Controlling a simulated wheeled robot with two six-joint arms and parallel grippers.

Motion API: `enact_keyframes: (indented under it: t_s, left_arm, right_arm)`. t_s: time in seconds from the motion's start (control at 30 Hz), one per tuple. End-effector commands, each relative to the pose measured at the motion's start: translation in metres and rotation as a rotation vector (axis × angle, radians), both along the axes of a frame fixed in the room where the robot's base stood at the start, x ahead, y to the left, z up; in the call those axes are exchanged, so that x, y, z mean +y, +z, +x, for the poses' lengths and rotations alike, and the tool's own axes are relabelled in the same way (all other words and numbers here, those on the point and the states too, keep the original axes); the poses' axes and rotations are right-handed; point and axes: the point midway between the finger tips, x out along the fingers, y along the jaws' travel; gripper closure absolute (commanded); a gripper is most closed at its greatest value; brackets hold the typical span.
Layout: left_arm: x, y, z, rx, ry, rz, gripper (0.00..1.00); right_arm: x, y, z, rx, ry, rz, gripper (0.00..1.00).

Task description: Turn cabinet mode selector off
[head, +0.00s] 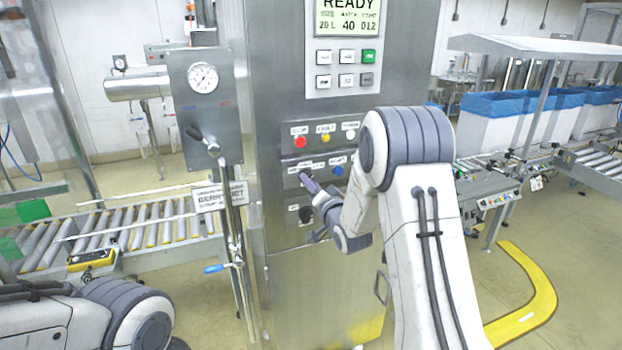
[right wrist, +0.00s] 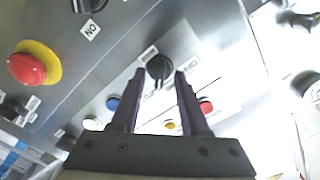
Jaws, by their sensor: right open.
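The steel cabinet (head: 345,50) stands in the middle of the head view. In the right wrist view, a black rotary selector (right wrist: 159,68) on a pale label plate lies between my right gripper's fingertips. Its lettering is too small to read, and I cannot tell whether the fingers touch the knob. My right gripper (head: 309,183) is open at the panel's middle row; it also shows in the right wrist view (right wrist: 160,73). In the head view the gripper hides this selector. My left gripper is out of view; only my left arm shows at lower left.
A blue button (head: 337,171) sits beside the gripper, with red (head: 300,142), yellow and white ones above. The wrist view shows a red mushroom button (right wrist: 27,68) on yellow and another black knob (right wrist: 88,4). A vertical pipe with a blue-handled valve (head: 214,268) stands left.

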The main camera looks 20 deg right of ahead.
Motion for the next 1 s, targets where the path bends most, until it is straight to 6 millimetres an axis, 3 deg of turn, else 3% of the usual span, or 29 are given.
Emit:
enact_keyframes:
  t_s: [0.33,0.43,0.47,0.77,1.0]
  left_arm:
    - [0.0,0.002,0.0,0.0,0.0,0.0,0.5]
    - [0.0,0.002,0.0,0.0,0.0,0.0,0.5]
    - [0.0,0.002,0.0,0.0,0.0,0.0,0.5]
    - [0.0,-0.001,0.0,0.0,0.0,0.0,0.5]
    - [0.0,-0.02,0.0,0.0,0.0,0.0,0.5]
  right_arm:
    - [0.0,0.0,0.005,0.0,0.0,0.0,0.55]
    - [0.0,0.0,0.005,0.0,0.0,0.0,0.93]
    - [0.0,0.0,0.005,0.0,0.0,0.0,1.0]
    - [0.0,-0.001,0.004,-0.002,0.0,-0.011,1.0]
    - [0.0,-0.004,0.005,-0.007,-0.001,-0.101,1.0]
